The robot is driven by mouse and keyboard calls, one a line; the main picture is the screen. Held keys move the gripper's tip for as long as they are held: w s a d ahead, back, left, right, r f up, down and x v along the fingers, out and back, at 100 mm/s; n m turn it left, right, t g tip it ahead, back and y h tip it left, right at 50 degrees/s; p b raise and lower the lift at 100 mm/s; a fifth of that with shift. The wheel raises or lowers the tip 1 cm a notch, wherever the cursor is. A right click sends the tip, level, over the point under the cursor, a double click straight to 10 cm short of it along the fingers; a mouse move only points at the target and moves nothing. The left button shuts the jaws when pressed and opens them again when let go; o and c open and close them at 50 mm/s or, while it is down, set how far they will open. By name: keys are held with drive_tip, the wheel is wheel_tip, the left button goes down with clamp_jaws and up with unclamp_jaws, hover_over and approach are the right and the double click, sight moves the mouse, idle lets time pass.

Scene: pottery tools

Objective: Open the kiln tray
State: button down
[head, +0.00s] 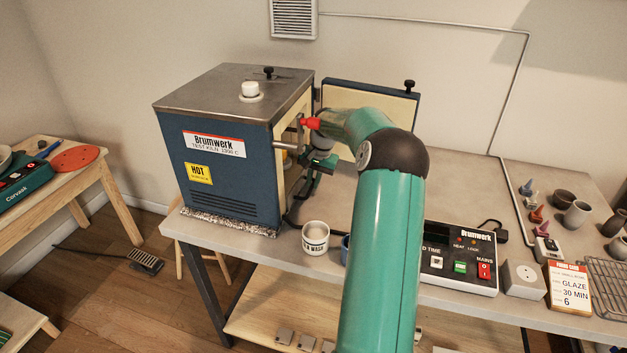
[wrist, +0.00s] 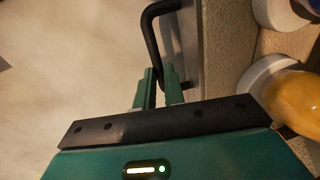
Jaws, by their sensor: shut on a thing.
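The blue kiln (head: 230,150) stands on the left of the bench. Its door (head: 372,98) is swung open to the right. My gripper (head: 312,174) is at the kiln's open side, partly hidden by my arm. In the wrist view, the two green fingers (wrist: 160,82) are shut on the lower end of a black bent handle (wrist: 150,35). The handle is fixed to a grey plate (wrist: 190,45), which appears to be the tray's front. The rest of the tray is hidden. A yellow vessel (wrist: 295,100) and white rounded pieces (wrist: 270,75) show just right of the plate.
A white cup (head: 315,239) stands on the bench below my gripper. A control box (head: 458,265) sits to the right of my arm. Small pots, coloured cones and a wire rack (head: 606,286) crowd the far right. The bench between door and control box is largely clear.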

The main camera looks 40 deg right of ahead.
drive_tip(key=s+d, duration=0.2)
drive_tip(key=s, duration=0.2)
drive_tip(key=s+d, duration=0.2)
drive_tip(key=s, duration=0.3)
drive_tip(key=s+d, duration=0.3)
drive_tip(key=s, duration=0.1)
drive_tip(key=shift+s+r, duration=0.1)
drive_tip(key=shift+s, duration=0.05)
drive_tip(key=c, duration=1.5)
unclamp_jaws()
drive_tip(key=r, duration=0.4)
drive_tip(key=s+r, duration=0.1)
drive_tip(key=r, duration=0.4)
drive_tip(key=s+d+r, duration=0.1)
drive_tip(key=r, duration=0.3)
drive_tip(key=shift+s+r, duration=0.15)
drive_tip(key=shift+r, duration=0.1)
